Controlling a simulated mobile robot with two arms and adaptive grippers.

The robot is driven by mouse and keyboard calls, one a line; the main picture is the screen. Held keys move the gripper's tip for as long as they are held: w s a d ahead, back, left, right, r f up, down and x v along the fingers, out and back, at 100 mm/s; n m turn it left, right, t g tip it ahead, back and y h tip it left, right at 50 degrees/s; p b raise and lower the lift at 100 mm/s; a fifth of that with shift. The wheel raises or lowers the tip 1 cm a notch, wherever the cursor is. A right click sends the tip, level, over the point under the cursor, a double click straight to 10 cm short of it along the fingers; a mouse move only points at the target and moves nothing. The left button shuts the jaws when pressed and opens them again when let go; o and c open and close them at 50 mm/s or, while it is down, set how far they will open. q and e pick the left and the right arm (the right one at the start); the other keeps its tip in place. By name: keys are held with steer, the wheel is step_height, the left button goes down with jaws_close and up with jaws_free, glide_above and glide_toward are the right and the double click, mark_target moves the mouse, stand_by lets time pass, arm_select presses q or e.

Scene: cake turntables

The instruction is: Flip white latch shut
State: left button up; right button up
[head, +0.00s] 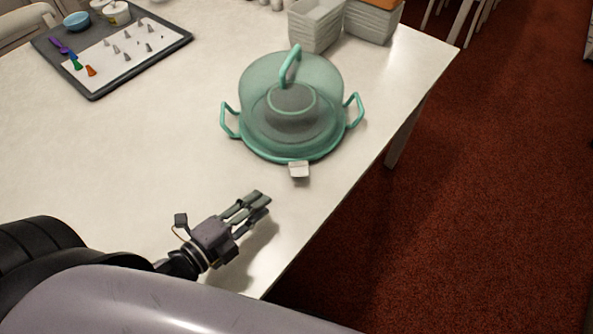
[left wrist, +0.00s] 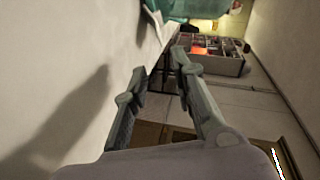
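A teal cake carrier (head: 288,140) with a clear domed lid, a top handle and two side handles stands on the white table. Its white latch (head: 299,170) sticks out at the front of the base rim. In the left wrist view, part of the teal carrier (left wrist: 185,8) shows at the top, with a pale piece beside it that may be the latch. My left gripper (head: 264,198) is low over the table, in front and to the left of the latch, apart from it. Its fingers (left wrist: 160,64) are parted with nothing between them. My right gripper is not in view.
The white table (head: 130,150) is clear around my left gripper; its edge runs close on the right. A dark tray (head: 178,45) with small nozzles lies at the back left. Stacked containers (head: 316,25) stand behind the carrier. Red carpet (head: 470,200) lies beyond.

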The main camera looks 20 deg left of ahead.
mark_target(296, 176)
arm_select(q)
steer(key=x, duration=1.2)
steer(key=shift+w+f+p, duration=0.1)
steer(key=shift+w+p, duration=0.3)
steer(key=shift+w, duration=0.05)
steer(key=shift+w+d+f, duration=0.15)
steer(key=shift+w+f, duration=0.05)
steer(key=shift+w, duration=0.4)
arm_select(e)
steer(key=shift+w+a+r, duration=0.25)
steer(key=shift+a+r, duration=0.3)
arm_select(q)
jaws_close()
